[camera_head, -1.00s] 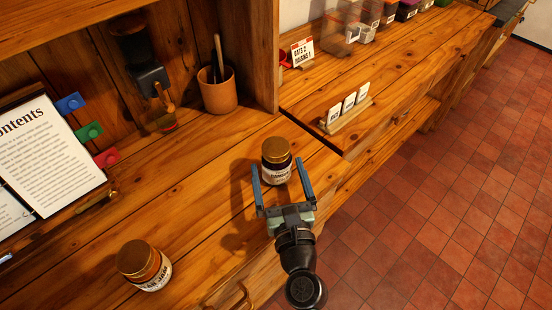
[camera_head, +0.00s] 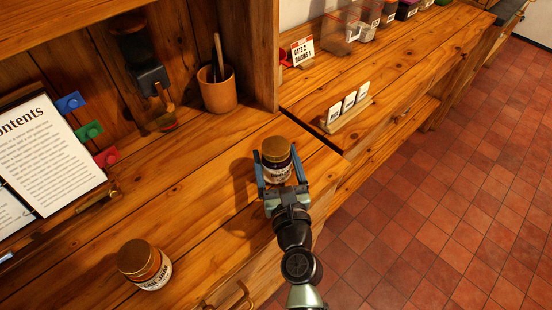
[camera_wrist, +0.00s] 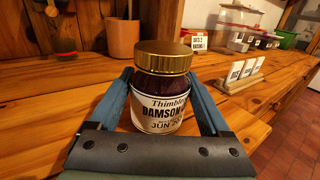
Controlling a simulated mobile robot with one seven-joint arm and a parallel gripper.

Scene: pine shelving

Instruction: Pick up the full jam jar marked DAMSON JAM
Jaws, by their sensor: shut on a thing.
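The damson jam jar (camera_wrist: 160,92) has a gold lid, dark contents and a white label reading "DAMSON", the rest of the line partly cut off. In the head view the jar (camera_head: 276,160) stands upright near the counter's front edge. My gripper (camera_head: 278,180) is shut on it, with a blue finger on each side; it also shows in the wrist view (camera_wrist: 161,105). The jar appears to rest on the wood. Its lower front is partly hidden by the gripper body in the head view.
Another gold-lidded jar (camera_head: 145,264), with amber contents and a partly readable jam label, stands at the lower left. A wooden cup (camera_head: 219,92), an open recipe binder (camera_head: 48,155) and a card holder (camera_head: 347,114) stand around. The counter (camera_head: 190,210) between the jars is clear.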

